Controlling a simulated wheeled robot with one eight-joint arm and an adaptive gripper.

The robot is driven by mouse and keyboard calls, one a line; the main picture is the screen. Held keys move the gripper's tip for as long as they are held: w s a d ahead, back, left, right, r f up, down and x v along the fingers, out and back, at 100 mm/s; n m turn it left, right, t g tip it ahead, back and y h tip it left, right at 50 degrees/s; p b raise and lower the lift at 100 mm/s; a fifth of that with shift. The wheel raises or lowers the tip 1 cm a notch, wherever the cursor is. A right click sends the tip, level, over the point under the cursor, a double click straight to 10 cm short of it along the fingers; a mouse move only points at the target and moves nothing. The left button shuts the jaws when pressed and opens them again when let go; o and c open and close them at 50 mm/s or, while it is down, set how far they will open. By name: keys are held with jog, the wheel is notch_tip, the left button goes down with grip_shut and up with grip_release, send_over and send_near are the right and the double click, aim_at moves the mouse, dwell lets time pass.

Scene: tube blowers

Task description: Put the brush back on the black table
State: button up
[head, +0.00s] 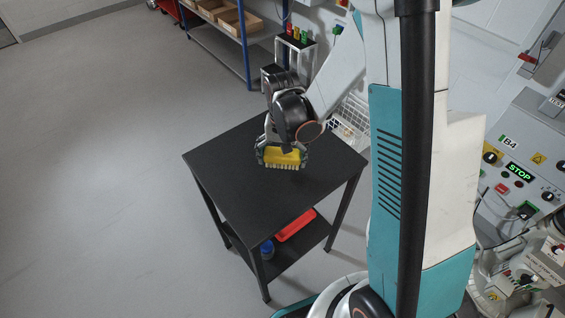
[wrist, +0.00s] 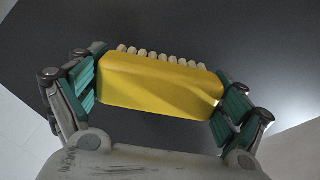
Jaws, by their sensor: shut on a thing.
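The brush has a yellow block with pale bristles; it shows in the head view (head: 281,157) and fills the middle of the wrist view (wrist: 160,84). My gripper (head: 281,156) is shut on it, with a green-padded finger at each end of the block (wrist: 158,88). The black table (head: 237,192) lies beneath the brush, its top otherwise bare. The bristles point down toward the front of the tabletop in the head view. I cannot tell whether they touch the top.
A red tray (head: 295,225) and a blue container (head: 267,248) sit on the table's lower shelf. A white wire basket (head: 350,118) is behind the table's right side. A control panel (head: 520,165) stands at the right. Open floor lies left of the table.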

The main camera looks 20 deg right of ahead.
notch_tip(320, 180, down, 2)
jog(key=shift+f, duration=0.1)
jog(key=o, duration=0.7)
jog(key=shift+b, duration=0.3)
jog(key=shift+o, duration=0.2)
